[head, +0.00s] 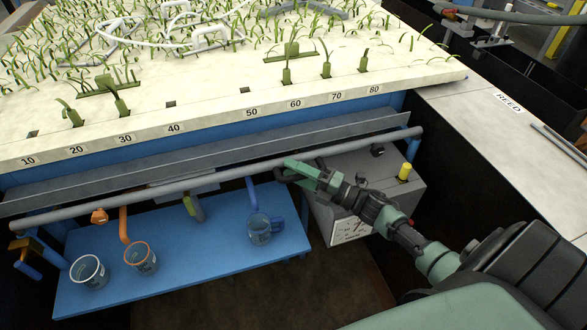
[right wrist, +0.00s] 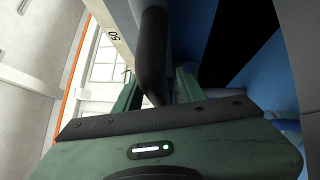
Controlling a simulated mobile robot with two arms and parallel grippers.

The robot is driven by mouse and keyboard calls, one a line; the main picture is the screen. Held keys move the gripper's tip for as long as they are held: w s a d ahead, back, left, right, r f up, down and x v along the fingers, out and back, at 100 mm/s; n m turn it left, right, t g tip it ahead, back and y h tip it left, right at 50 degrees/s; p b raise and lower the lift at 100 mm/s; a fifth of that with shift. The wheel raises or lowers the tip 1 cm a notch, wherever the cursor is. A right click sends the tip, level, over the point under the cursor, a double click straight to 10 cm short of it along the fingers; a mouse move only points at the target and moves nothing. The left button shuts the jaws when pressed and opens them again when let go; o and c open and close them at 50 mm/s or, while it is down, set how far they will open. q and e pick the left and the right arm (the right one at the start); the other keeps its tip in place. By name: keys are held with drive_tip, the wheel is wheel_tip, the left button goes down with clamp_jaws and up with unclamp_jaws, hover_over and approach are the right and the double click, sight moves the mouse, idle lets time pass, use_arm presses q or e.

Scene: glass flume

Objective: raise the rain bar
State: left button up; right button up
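A long grey bar (head: 150,193), which I take for the rain bar, runs across the front of the planted bed at a slant. My right gripper (head: 293,170) is at the right half of this bar. A dark curved tube, like a handle, is beside it there. In the right wrist view, the dark tube (right wrist: 152,50) passes between the two green fingers of my right gripper (right wrist: 157,88). The fingers look very close to its sides, but I cannot tell whether they grip it. My left gripper is not in view.
A grey box (head: 375,185) with a dial and a yellow knob stands behind my right arm. The planted bed (head: 215,100) with numbered edge lies above the bar.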

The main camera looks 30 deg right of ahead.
clamp_jaws()
drive_tip(key=shift+a, duration=0.1)
drive_tip(key=shift+w+r, duration=0.1)
drive_tip(key=shift+r, duration=0.1)
idle(1.2)
